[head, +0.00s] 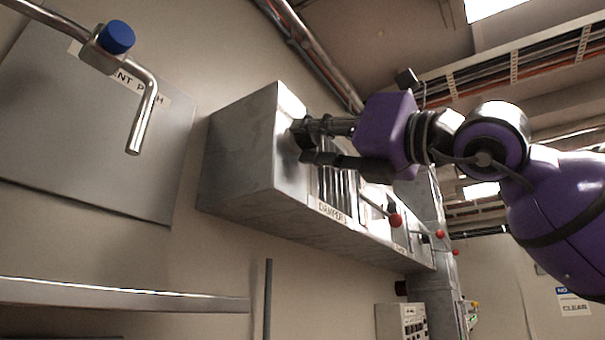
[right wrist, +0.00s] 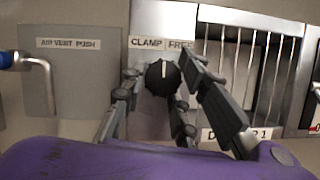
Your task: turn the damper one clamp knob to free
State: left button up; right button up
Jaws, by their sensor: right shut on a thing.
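The clamp knob (right wrist: 162,77) is black and round with a white pointer line that points nearly straight up in the right wrist view. The CLAMP label (right wrist: 147,43) is above it to the left and the FREE label (right wrist: 180,44) above it to the right. My right gripper (head: 302,144) reaches the front of the grey damper box (head: 245,150). In the right wrist view my right gripper (right wrist: 160,80) has one finger on each side of the knob and is shut on it. In the head view the fingers hide the knob. My left gripper is out of view.
Right of the knob is a slatted grille with a DAMPER 1 label (head: 333,213). A red-tipped lever (head: 395,220) sticks out beyond it. A bent metal handle with a blue cap (head: 117,37) stands out before the vent panel (head: 90,130) at left.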

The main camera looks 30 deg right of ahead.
jog(key=m+b, duration=0.1)
jog(key=m+h+b, duration=0.2)
jog(key=m, duration=0.1)
jog(key=shift+w+a+f+b, duration=0.1)
jog(key=shift+a+f+b, duration=0.1)
jog(key=shift+f+b, duration=0.1)
jog(key=shift+r+m+h+b, duration=0.15)
jog(key=shift+m+h+b, duration=0.15)
jog(key=shift+m+b, duration=0.3)
pick_arm(q)
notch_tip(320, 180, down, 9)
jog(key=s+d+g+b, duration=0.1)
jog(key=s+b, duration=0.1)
jog(key=b, duration=0.1)
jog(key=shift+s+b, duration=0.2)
jog(key=shift+b, duration=0.15)
pick_arm(e)
jog(key=shift+s+r+m+g+h, duration=0.15)
jog(key=shift+m+h, duration=0.4)
jog(key=shift+m, duration=0.8)
jog(key=shift+s+r+m+g+h, duration=0.1)
jog(key=shift+r+m+h, duration=0.3)
jog(key=shift+m, duration=0.9)
jog(key=shift+s+r+m+g+h, duration=0.1)
jog(key=shift+m+h, duration=0.55)
jog(key=shift+m, duration=0.7)
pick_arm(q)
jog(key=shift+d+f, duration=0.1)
pick_arm(e)
jog(key=shift+d+r, duration=0.1)
